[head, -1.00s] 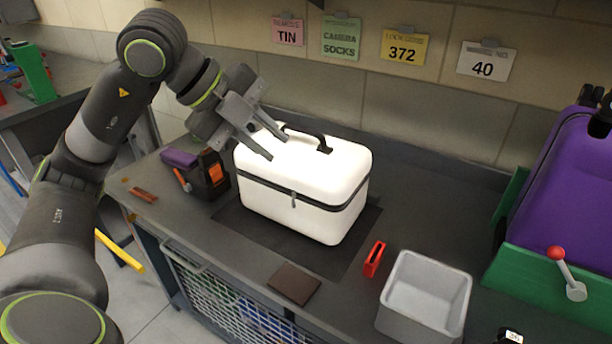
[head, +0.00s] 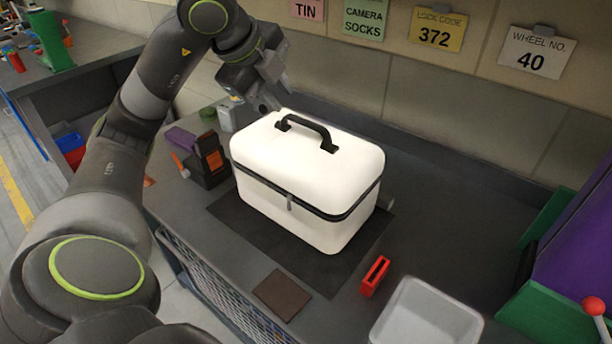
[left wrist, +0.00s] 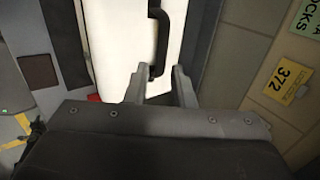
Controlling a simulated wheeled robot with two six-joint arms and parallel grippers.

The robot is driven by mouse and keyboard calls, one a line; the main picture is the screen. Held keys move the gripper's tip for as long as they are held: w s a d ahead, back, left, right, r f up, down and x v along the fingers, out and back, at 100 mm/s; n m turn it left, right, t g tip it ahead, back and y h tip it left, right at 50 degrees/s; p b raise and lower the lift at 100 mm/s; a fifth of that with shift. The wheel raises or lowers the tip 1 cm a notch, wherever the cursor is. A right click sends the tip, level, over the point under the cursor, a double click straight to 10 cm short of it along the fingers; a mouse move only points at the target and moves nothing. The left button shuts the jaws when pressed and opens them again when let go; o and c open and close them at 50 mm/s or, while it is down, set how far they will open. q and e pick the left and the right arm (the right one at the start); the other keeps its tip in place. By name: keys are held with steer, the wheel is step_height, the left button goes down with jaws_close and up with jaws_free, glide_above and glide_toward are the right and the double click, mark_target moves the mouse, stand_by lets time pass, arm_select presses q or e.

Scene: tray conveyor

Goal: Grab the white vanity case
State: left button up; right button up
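The white vanity case (head: 275,165) stands upright on a dark mat on the bench, with a dark seam and a small clasp on its front. Its black arched handle (head: 308,131) is on the lid. My left gripper (head: 277,92) is at the case's back left corner, above the lid's edge and apart from the handle. In the left wrist view my left gripper (left wrist: 160,86) is open and empty, its fingers pointing along the white lid (left wrist: 112,45). The handle (left wrist: 159,40) lies ahead, its near end roughly in line with the finger gap. My right gripper is out of view.
A black and orange tool (head: 208,162) stands left of the case. A brown square (head: 282,294), a red holder (head: 375,276) and a grey bin (head: 428,315) lie in front. A purple case in a green tray (head: 545,312) is at right. The labelled wall rises behind.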

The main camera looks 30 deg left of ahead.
mark_target(304, 121)
arm_select(q)
steer(key=x, duration=0.5)
steer(key=shift+d, duration=0.1)
steer(key=shift+w+f, duration=0.3)
steer(key=shift+f, duration=0.1)
steer(key=shift+w+f, duration=0.1)
steer(key=shift+f, duration=0.05)
steer(key=shift+w+d+f, duration=0.15)
steer(key=shift+w+f, duration=0.05)
steer(key=x, duration=0.3)
steer(key=shift+d+f, duration=0.1)
steer(key=shift+d, duration=0.25)
steer(key=shift+w+f, duration=0.4)
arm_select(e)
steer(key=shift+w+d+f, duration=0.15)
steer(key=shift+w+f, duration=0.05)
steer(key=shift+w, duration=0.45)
arm_select(q)
steer(key=shift+c, duration=0.4)
